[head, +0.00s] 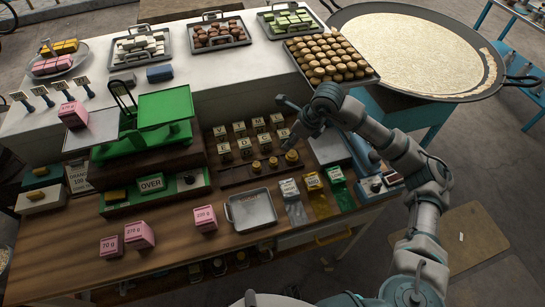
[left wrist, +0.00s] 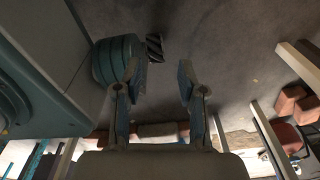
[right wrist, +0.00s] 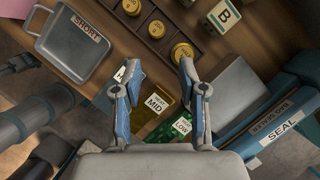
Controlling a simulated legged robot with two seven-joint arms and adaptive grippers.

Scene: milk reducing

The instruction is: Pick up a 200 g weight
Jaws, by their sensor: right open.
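Several round brass weights sit in a dark wooden rack on the bench; the largest stands at the right end (head: 291,157), and it also shows in the right wrist view (right wrist: 183,52). A middle weight (right wrist: 156,29) and a smaller one (right wrist: 131,6) stand beside it. Their markings are too small to read. My right gripper (right wrist: 158,68) is open and empty, with the largest weight ahead of its fingertips. In the head view it is above and behind the rack. My left gripper (left wrist: 163,72) is open and empty over the floor, out of the head view.
A green scale (head: 150,125) carries a pink block on its left pan. A metal tray (head: 250,210), labelled SHORT in the right wrist view, stands in front of the rack. Pink blocks (head: 139,235) lie at the front left. Label pouches (head: 314,197) and a sealer (right wrist: 275,115) stand to the right.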

